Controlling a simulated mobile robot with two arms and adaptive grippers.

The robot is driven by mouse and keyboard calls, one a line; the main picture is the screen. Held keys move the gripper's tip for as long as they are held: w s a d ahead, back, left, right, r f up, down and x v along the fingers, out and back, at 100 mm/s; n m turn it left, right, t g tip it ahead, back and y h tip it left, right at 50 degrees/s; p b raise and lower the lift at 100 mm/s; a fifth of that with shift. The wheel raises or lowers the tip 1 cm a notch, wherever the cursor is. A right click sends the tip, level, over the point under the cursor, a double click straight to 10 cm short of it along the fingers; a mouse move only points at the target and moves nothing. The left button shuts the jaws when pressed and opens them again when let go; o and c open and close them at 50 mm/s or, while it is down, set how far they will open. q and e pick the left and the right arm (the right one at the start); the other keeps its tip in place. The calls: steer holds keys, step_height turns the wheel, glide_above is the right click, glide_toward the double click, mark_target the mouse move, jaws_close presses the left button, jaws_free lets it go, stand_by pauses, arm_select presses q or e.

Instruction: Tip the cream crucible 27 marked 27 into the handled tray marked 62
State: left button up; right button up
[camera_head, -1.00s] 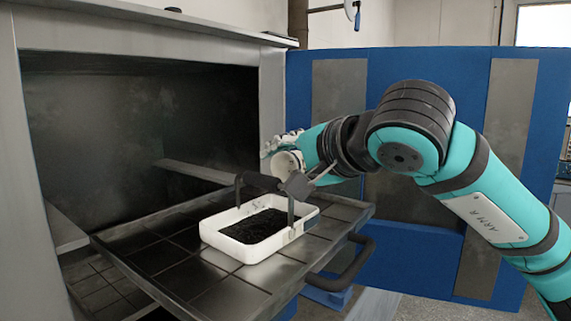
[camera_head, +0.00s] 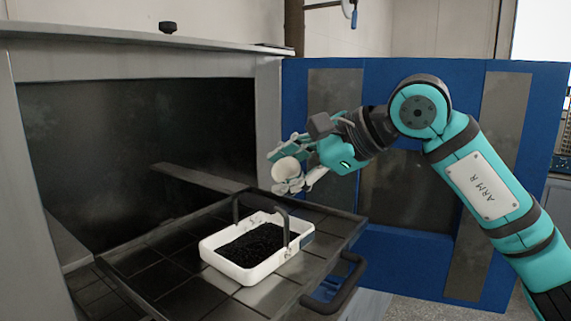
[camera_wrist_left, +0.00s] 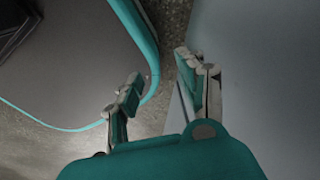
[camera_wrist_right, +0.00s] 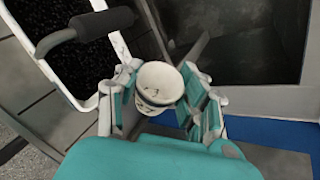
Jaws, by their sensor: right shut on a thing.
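The cream crucible (camera_head: 286,171) is held by my right gripper (camera_head: 291,174), above and to the right of the handled tray. In the right wrist view the crucible (camera_wrist_right: 160,82) sits between the two fingers, its mouth toward the camera; a few dark specks show inside. Its marking is not readable. The handled tray (camera_head: 278,262) is white with a dark arched handle and holds dark granules; its number is not readable. The right wrist view shows its white rim (camera_wrist_right: 64,92) beside the gripper. My left gripper (camera_wrist_left: 158,88) is open and empty, away from these things.
The handled tray stands on a dark tiled pull-out shelf (camera_head: 180,287) with a black handle (camera_head: 338,289), in front of an open dark chamber (camera_head: 130,150). A blue door panel (camera_head: 415,245) stands behind my right arm.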

steer(key=shift+r+m+g+y+p, duration=0.4)
steer(key=shift+m+g+p, duration=0.3)
steer(key=shift+p, duration=0.05)
steer(key=shift+w+m+g+y, duration=0.1)
steer(key=shift+m+g+y, duration=0.2)
steer(key=shift+m+g, duration=0.1)
steer(key=shift+d+f, duration=0.1)
steer(key=shift+m+p, duration=0.3)
